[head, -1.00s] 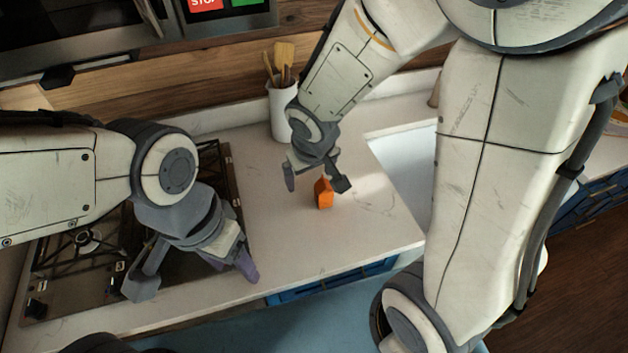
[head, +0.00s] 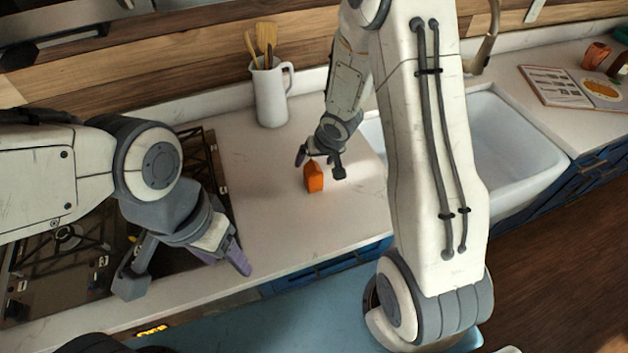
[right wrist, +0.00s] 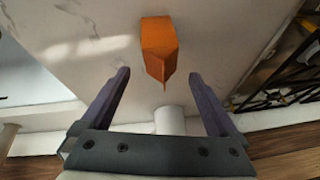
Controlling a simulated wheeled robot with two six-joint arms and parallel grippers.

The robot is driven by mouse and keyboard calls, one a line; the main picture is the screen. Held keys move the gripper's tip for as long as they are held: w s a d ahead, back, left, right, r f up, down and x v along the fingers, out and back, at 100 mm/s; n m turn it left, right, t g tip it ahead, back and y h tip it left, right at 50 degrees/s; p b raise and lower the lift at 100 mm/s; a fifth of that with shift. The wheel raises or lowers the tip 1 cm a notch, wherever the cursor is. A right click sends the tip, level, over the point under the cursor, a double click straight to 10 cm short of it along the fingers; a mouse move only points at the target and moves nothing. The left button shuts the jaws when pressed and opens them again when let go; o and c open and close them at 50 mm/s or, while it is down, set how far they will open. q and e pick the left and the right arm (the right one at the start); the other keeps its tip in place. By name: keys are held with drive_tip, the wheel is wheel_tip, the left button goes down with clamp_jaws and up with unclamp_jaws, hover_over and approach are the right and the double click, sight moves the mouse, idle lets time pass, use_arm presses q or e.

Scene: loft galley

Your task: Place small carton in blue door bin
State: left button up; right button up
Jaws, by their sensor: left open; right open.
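The small orange carton (head: 314,177) stands upright on the white counter (head: 275,210). My right gripper (head: 320,166) is open and empty beside it, seeming to be just behind and above it. In the right wrist view the carton (right wrist: 159,42) lies just beyond the gap between the open fingers (right wrist: 159,75), roughly centred, with no finger visibly touching it. My left gripper (head: 185,272) is open and empty over the stove's right front edge. I see no blue door bin in these views.
A white jug (head: 270,95) with wooden utensils stands behind the carton. A black stove (head: 65,260) lies left and a white sink (head: 515,150) right, partly behind my right arm. An open book (head: 557,88) lies past the sink. The counter around the carton is clear.

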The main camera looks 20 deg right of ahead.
sight(312, 166)
drive_tip(key=x, duration=0.2)
drive_tip(key=b+x, duration=0.1)
drive_tip(key=x, duration=0.1)
drive_tip(key=shift+s, duration=0.25)
clamp_jaws()
drive_tip(key=shift+r, duration=0.15)
